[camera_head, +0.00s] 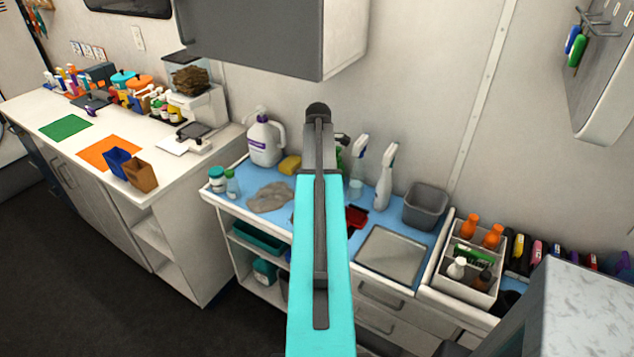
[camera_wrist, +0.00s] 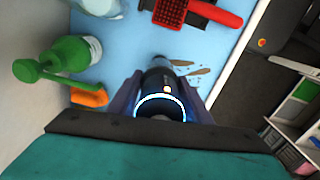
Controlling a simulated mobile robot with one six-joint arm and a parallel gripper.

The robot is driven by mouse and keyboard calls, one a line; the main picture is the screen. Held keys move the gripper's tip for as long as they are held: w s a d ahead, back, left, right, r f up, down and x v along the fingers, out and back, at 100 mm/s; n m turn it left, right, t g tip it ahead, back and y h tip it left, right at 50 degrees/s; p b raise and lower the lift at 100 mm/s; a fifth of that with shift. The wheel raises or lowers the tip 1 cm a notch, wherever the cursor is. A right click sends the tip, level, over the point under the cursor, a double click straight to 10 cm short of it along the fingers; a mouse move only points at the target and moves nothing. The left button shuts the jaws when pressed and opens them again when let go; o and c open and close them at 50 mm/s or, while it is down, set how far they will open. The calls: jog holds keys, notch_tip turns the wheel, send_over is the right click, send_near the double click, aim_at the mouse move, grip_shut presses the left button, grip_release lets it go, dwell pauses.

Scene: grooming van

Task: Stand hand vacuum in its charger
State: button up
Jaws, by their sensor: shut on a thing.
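I cannot make out the charger in either view.
A green-topped spray bottle (camera_wrist: 70,52) and a red brush (camera_wrist: 188,12) are close to the vacuum. White spray bottles (camera_head: 385,178), a grey bin (camera_head: 426,205) and a bottle caddy (camera_head: 470,290) stand to the right. A wall cabinet (camera_head: 270,35) hangs above.

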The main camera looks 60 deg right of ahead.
jog(key=shift+f, duration=0.1)
jog(key=o, duration=1.1)
jog(key=shift+o, duration=0.2)
jog(key=shift+r, duration=0.2)
jog(key=shift+r+b, duration=1.05)
jog(key=shift+r, duration=2.65)
jog(key=shift+c, duration=0.5)
